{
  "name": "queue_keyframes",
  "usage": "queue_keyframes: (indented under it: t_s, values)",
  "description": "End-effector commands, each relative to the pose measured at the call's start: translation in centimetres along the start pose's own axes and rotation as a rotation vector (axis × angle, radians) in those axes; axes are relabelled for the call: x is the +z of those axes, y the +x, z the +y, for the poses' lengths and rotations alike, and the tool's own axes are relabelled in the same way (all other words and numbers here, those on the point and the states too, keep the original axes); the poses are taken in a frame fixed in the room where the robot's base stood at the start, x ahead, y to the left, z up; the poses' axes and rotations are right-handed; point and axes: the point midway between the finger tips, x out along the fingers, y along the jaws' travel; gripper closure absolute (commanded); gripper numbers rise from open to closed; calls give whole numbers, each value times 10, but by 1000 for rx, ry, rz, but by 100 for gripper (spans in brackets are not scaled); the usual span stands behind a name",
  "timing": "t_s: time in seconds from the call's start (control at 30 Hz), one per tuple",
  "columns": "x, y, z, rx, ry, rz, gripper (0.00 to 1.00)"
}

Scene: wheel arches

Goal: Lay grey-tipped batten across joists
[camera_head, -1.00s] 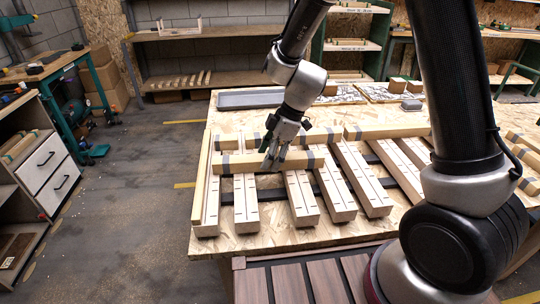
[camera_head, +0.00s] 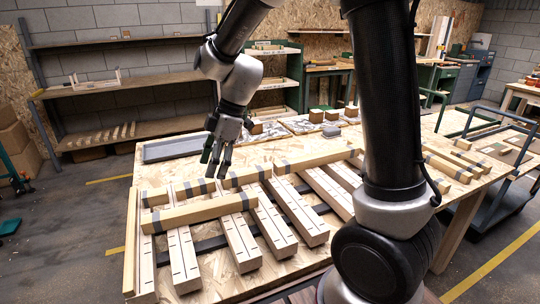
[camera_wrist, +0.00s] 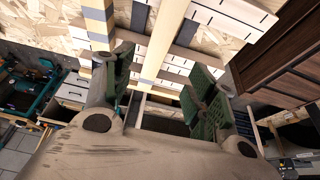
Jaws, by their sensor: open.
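Pale joists (camera_head: 240,240) lie side by side on the OSB table. A grey-tipped batten (camera_head: 200,211) lies across the left joists near the front, with a grey band at each end. Behind it, a second grey-tipped batten (camera_head: 205,187) crosses the joists, and a third (camera_head: 315,160) continues the line to the right. My gripper (camera_head: 215,172) is open and empty above the left battens, fingers pointing down. In the wrist view, its green pads (camera_wrist: 163,95) stand apart, with a batten (camera_wrist: 166,38) in view beyond the gap. Their exact height above the wood is hard to tell.
A grey tray (camera_head: 175,148) and small wood blocks (camera_head: 316,115) sit at the table's back. Loose grey-banded pieces (camera_head: 450,165) lie at the right. My arm hides part of the joists. A trolley (camera_head: 500,150) stands beyond the right edge.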

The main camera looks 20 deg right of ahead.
Motion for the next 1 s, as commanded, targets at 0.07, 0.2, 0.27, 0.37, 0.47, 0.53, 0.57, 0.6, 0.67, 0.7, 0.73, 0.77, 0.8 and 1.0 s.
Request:
queue_keyframes:
  t_s: [0.07, 0.2, 0.27, 0.37, 0.47, 0.53, 0.57, 0.6, 0.67, 0.7, 0.73, 0.77, 0.8, 1.0]
  values:
    - [1, -3, -1, 4, 11, -2, 43]
    - [19, -36, -14, 49, 142, -20, 43]
    - [34, -62, -29, 87, 256, -34, 43]
    - [67, -107, -62, 176, 505, -58, 43]
    - [102, -143, -103, 281, 777, -71, 43]
    - [124, -161, -131, 356, 958, -69, 43]
    - [132, -167, -142, 387, 1030, -66, 43]
    - [142, -174, -156, 427, 1118, -60, 43]
    - [154, -181, -174, 480, 1233, -49, 43]
    - [161, -184, -184, 510, 1294, -41, 43]
    - [165, -186, -190, 529, 1336, -34, 43]
    - [169, -187, -195, 546, 1370, -29, 43]
    - [173, -188, -200, 564, 1405, -23, 43]
    - [178, -190, -208, 591, 1467, -13, 43]
